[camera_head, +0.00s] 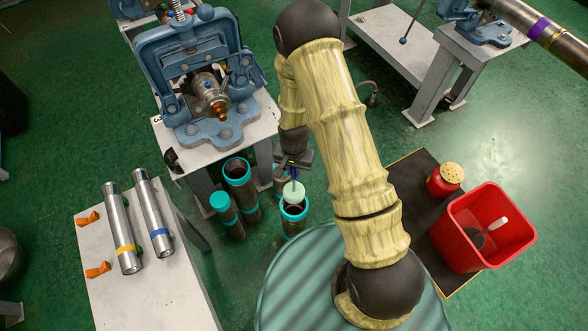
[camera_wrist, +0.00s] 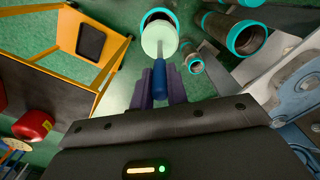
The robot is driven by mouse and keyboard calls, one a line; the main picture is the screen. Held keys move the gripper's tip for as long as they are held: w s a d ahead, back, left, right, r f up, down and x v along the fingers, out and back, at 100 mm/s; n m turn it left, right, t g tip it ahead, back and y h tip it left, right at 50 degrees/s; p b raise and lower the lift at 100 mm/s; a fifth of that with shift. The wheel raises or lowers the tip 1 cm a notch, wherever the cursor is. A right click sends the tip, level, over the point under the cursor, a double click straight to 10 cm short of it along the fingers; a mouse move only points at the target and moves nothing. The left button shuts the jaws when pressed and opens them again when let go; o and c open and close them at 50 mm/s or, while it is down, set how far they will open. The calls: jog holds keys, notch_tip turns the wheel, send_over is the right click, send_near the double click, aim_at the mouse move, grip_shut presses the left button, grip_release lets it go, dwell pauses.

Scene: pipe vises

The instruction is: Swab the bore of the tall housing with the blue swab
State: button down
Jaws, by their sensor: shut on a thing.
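My gripper (camera_head: 293,176) points down and is shut on the blue handle of the swab (camera_wrist: 160,82). The swab's pale green round head (camera_head: 293,192) is at the far end, over the rim of an open dark housing with a teal rim (camera_head: 294,225). In the wrist view the head covers part of that housing's mouth (camera_wrist: 158,14); it looks above the bore, not inside it. Another open teal-rimmed housing (camera_head: 239,182) stands to the left, and it shows in the wrist view (camera_wrist: 246,36). I cannot tell for sure which housing is the tall one.
A teal-capped cylinder (camera_head: 221,203) and a smaller one (camera_wrist: 194,66) stand close by. A blue pipe vise (camera_head: 200,80) is on a bench behind. A red bin (camera_head: 485,228) and red can (camera_head: 445,180) are at right. Steel tubes (camera_head: 152,212) lie on the left table.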

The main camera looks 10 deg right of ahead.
jog(key=b, duration=0.5)
send_over(294, 191)
jog(key=shift+w+f, duration=0.15)
jog(key=shift+f, duration=1.7)
jog(key=shift+w+f, duration=0.15)
jog(key=shift+f, duration=1.65)
jog(key=shift+s, duration=0.1)
jog(key=shift+f+b, duration=0.5)
jog(key=shift+f, duration=0.05)
jog(key=shift+f, duration=0.15)
jog(key=shift+f+b, duration=2)
jog(key=shift+f, duration=0.6)
jog(key=shift+r, duration=0.15)
jog(key=shift+r+n+p, duration=0.4)
jog(key=shift+r+n, duration=0.1)
jog(key=shift+n, duration=0.65)
jog(key=shift+r+n+p, duration=0.4)
jog(key=shift+r+n, duration=0.1)
jog(key=shift+n, duration=0.65)
